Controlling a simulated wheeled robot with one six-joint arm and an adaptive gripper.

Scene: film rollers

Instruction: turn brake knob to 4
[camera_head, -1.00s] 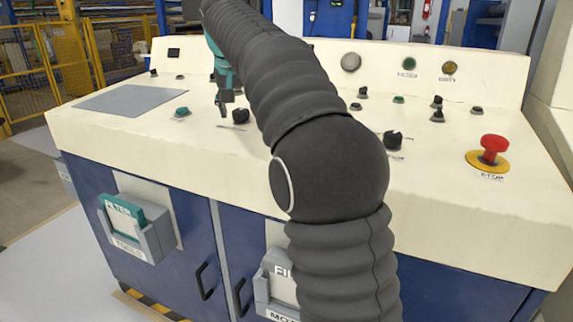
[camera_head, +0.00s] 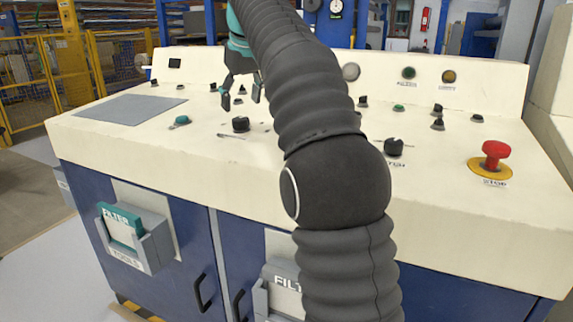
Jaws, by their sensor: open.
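A cream control panel (camera_head: 300,160) on a blue cabinet fills the view. A black knob (camera_head: 240,125) stands on its slanted top, left of my arm, with a small mark beside it. Another black knob (camera_head: 393,147) stands right of my arm. I cannot read which of them is labelled as the brake, nor any number scale. My gripper (camera_head: 240,100) points down above and just behind the left knob, with its fingers apart and nothing between them. It appears clear of the knob. My arm hides the middle of the panel.
A red stop button (camera_head: 491,155) on a yellow ring stands at the right. A teal button (camera_head: 180,121) and a grey plate (camera_head: 130,107) lie at the left. Several small switches and knobs line the back. Filter boxes (camera_head: 135,238) hang on the cabinet front.

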